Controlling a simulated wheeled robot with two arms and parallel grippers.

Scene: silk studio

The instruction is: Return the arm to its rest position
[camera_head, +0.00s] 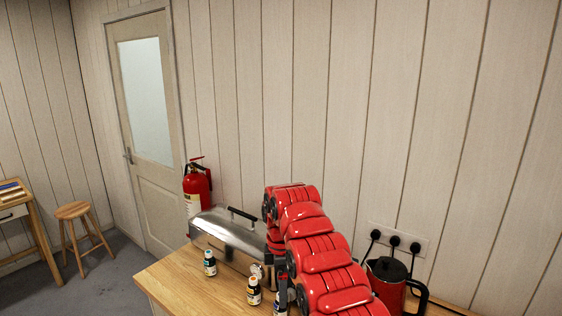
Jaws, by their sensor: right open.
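My right arm (325,265), with red segmented covers, comes in from the lower right and reaches over the wooden worktop (190,281). My right gripper (282,284) is mostly hidden behind and below the arm, low over the worktop, close to small bottles. It is open. I see nothing held, though the arm hides much of it. My left gripper is not in view.
A metal domed steamer (232,240) lies left of my arm. Small bottles (210,262) (254,291) stand in front. A red kettle (386,280) is close on the right by sockets (395,240). A fire extinguisher (196,187), stool (80,232) and door (147,130) are behind left.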

